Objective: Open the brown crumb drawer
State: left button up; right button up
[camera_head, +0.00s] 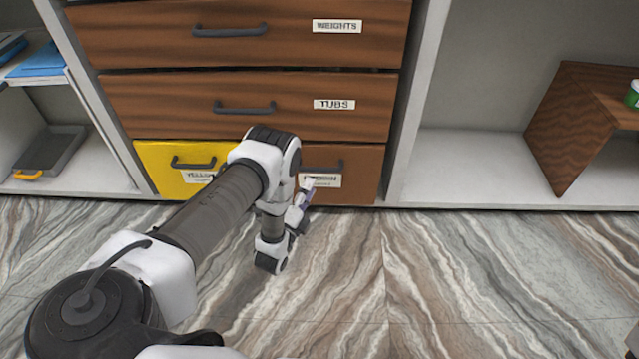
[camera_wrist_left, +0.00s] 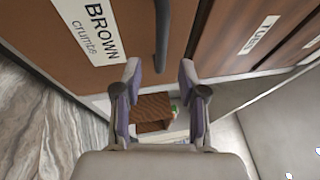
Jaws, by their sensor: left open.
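The brown crumb drawer (camera_head: 358,177) is the bottom right drawer of the cabinet, partly hidden behind my left arm in the head view. It looks shut. In the left wrist view its front (camera_wrist_left: 128,22) carries a white label reading "BROWN crumbs" (camera_wrist_left: 90,28). Its dark bar handle (camera_wrist_left: 162,35) shows in the left wrist view just beyond my left gripper's fingers. My left gripper (camera_wrist_left: 158,95) is open, with nothing between its fingertips. In the head view the left gripper (camera_head: 305,193) is close in front of the drawer. My right gripper is not in view.
A yellow drawer (camera_head: 160,165) is beside the brown one on the left. The "TUBS" drawer (camera_head: 160,105) and "WEIGHTS" drawer (camera_head: 130,35) are above, both shut. Open shelf bays stand at both sides, with a brown wooden stand (camera_head: 570,125) at right. The marbled floor (camera_head: 450,280) is clear.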

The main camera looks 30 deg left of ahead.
aim_at(318, 169)
pick_arm(q)
jog(key=b+x, duration=0.5)
jog(key=x, duration=0.2)
jog(key=shift+w, duration=0.15)
jog(key=shift+r, duration=0.1)
grip_shut()
